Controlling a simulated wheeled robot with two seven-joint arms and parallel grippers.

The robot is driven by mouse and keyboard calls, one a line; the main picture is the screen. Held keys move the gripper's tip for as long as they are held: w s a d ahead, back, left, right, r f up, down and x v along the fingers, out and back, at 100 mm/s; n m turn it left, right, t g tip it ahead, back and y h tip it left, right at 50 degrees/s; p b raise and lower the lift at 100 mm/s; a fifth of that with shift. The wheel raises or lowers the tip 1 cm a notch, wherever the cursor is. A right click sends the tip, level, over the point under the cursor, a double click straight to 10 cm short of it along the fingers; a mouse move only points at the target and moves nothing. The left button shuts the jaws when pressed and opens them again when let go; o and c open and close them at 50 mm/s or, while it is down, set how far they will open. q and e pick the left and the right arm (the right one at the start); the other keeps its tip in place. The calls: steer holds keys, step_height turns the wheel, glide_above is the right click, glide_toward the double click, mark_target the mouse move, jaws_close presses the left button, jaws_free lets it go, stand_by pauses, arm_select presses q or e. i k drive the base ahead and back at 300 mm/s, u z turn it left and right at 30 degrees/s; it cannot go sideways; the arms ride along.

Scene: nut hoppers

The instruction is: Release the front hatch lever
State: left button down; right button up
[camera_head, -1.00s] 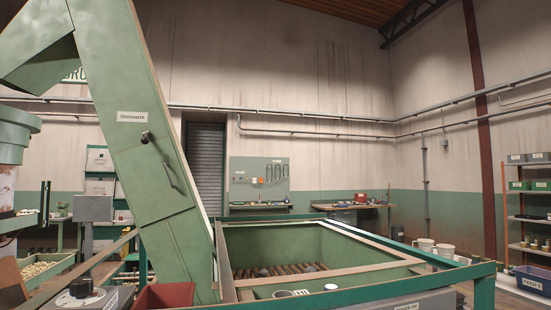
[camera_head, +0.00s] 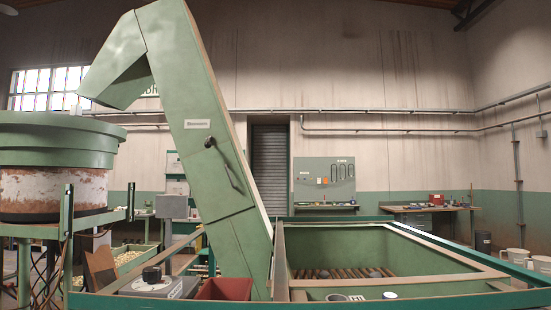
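A tall green inclined elevator housing (camera_head: 203,125) stands left of the middle. On its face are a small dark knob (camera_head: 209,142) and a slim dark lever-like handle (camera_head: 231,172) slanting down to the right, beside what looks like a panel seam. I cannot tell whether this handle is the front hatch lever. A green open hopper (camera_head: 395,292) with rollers (camera_head: 345,273) in its floor stands at the right. Neither of my grippers is in view.
A green round bowl on a stand (camera_head: 58,130) is at the left. A control box with a dial (camera_head: 150,283) and a red bin (camera_head: 224,289) sit in front of the elevator. A workbench (camera_head: 430,209) and a tool board (camera_head: 324,180) are at the back.

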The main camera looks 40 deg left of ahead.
mark_target(208, 145)
steer(key=z, duration=0.05)
steer(key=k, duration=0.2)
steer(key=u, duration=0.9)
steer(key=i, duration=0.5)
